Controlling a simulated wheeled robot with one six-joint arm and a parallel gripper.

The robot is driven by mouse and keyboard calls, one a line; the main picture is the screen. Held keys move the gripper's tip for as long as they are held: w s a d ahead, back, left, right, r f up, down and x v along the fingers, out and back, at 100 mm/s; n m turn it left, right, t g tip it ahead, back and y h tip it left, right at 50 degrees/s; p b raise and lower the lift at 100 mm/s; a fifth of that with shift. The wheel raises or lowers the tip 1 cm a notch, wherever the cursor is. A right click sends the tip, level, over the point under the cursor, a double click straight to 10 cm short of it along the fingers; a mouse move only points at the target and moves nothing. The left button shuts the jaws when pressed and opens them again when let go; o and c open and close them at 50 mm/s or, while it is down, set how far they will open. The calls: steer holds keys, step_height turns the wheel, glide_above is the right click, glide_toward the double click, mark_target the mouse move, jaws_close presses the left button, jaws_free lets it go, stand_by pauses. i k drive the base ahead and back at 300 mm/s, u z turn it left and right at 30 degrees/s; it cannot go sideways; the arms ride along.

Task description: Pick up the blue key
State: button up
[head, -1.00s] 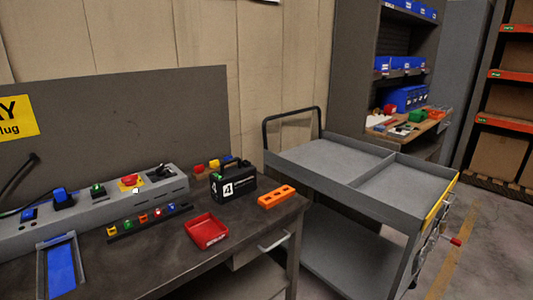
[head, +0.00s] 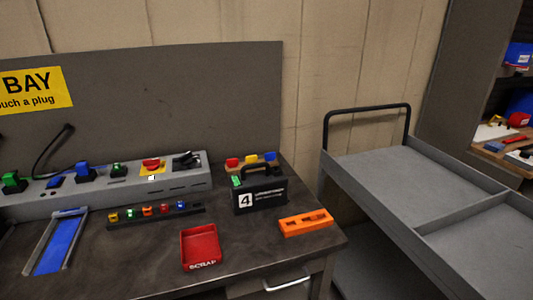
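A dark strip (head: 125,221) lies on the workbench in front of the grey control box. Several small coloured pieces stand in a row on it: yellow, green, red, orange-red and blue. The blue piece (head: 181,206) is at the right end and looks like the blue key, though it is too small to make out its shape. Another blue piece (head: 270,156) shows behind the black case, beside yellow and red ones. My gripper is not in view.
On the bench (head: 130,265) are a red scrap tray (head: 200,258), an orange block (head: 305,222), a black case marked 4 (head: 262,198), a blue-lined slide (head: 52,247) and a grey control box (head: 195,185) with plugs. A grey trolley (head: 400,165) stands to the right.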

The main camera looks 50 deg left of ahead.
mark_target(271, 157)
steer(key=u, duration=0.4)
steer(key=i, duration=0.6)
steer(key=u, duration=1.25)
steer(key=i, duration=0.65)
steer(key=u, duration=0.7)
